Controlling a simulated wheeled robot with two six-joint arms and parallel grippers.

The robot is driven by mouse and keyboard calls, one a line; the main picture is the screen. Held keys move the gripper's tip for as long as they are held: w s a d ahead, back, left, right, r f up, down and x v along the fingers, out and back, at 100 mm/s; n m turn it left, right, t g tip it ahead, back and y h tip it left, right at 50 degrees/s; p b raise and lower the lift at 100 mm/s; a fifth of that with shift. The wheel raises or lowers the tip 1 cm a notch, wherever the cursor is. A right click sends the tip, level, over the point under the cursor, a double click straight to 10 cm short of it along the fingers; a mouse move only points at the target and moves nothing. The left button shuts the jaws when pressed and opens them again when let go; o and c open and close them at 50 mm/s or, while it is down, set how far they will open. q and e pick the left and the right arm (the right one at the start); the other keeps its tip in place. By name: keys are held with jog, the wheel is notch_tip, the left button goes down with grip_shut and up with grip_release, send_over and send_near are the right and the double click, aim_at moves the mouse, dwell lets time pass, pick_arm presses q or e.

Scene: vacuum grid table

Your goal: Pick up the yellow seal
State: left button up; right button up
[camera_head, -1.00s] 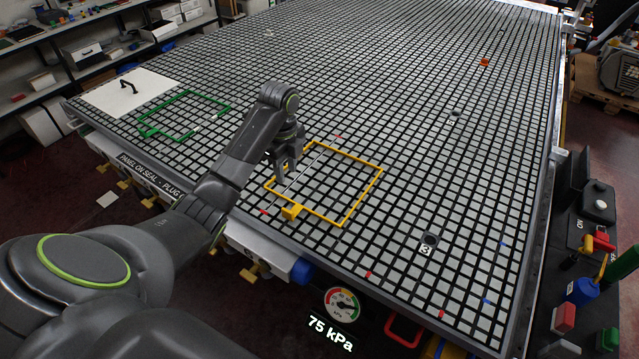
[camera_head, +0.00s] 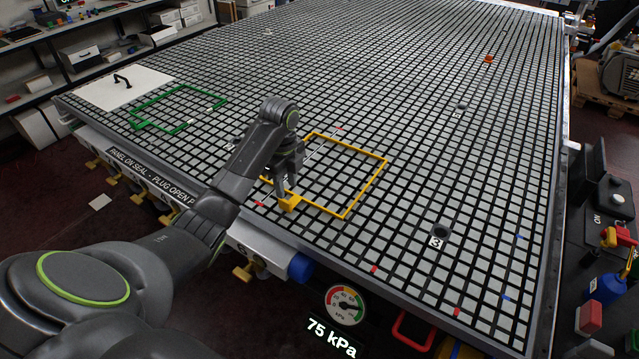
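The yellow seal (camera_head: 366,187) is a thin square frame lying flat on the gridded table (camera_head: 430,130). It has a thicker yellow tab (camera_head: 289,204) at its near left corner. My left gripper (camera_head: 285,190) points down right at this tab, and its fingertips overlap the tab in the picture. I cannot tell whether the fingers touch the tab or have closed on it. The gripper hides part of the seal's left side. My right gripper is not in view.
A green frame (camera_head: 213,93) lies to the left, by a white panel with a black handle (camera_head: 100,88). A hole labelled 3 (camera_head: 441,232) is to the right. A gauge reading 75 kPa (camera_head: 345,304) is at the near edge. The table beyond the seal is largely clear.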

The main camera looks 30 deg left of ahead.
aim_at(286, 201)
pick_arm(q)
notch_tip(286, 201, down, 2)
jog(key=shift+f+b, duration=0.1)
jog(key=shift+b, duration=0.5)
jog(key=shift+s+a+f+p, duration=0.1)
jog(key=shift+f+p, duration=0.2)
jog(key=shift+f, duration=0.95)
jog(key=shift+s+a+f+p, duration=0.1)
jog(key=shift+f+p, duration=0.2)
jog(key=shift+f, duration=0.95)
jog(key=shift+w, duration=0.1)
grip_shut()
